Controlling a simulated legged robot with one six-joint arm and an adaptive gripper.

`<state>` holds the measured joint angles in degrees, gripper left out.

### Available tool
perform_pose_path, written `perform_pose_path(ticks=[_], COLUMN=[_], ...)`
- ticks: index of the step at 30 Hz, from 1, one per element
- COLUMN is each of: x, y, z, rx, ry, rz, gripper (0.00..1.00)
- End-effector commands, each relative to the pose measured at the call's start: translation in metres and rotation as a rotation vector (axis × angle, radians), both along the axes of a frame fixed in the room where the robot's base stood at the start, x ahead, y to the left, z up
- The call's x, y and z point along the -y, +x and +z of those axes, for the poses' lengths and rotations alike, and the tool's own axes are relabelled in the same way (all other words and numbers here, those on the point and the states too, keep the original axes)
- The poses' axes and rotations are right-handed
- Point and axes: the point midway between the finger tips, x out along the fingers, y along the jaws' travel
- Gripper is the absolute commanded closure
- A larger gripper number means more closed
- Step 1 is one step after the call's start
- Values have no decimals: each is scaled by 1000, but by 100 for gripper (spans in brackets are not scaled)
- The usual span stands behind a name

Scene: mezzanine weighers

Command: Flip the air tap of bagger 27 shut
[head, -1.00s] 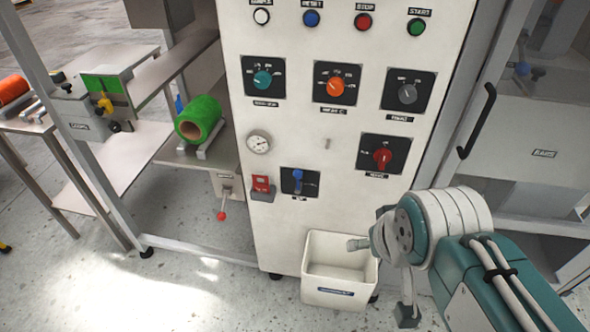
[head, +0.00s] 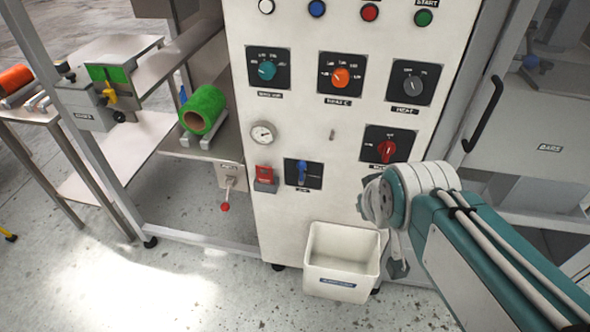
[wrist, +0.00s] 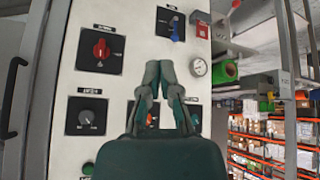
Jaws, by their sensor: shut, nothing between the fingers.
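The air tap (head: 302,173) is a blue lever on a black square plate, low on the white control panel, standing about upright in the head view. Its small label is too blurred to read. In the wrist view the air tap (wrist: 174,29) shows above my fingertips. My gripper (wrist: 165,66) is shut and empty, its fingertips together in front of the panel and apart from the tap in the picture. In the head view my gripper (head: 398,258) is partly hidden behind my wrist, to the right of and below the tap. No number 27 is legible.
A red switch (head: 264,174) sits just left of the tap, with a round gauge (head: 263,134) above. A red rotary knob (head: 387,151) is to the right. A white bin (head: 341,262) stands below. A green roll (head: 203,109) and a yellow lever (head: 106,100) are at left.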

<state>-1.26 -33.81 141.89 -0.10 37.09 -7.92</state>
Motion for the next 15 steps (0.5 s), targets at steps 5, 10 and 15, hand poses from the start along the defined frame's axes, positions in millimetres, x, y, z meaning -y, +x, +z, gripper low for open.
perform_pose_path(ticks=[5,10,15], x=[-9,-18,-30], y=[54,100,142], z=[-12,-26,-42], rx=[102,206,314], ry=[-76,-157,-244], rz=[125,234,336], gripper=[100,100,100])
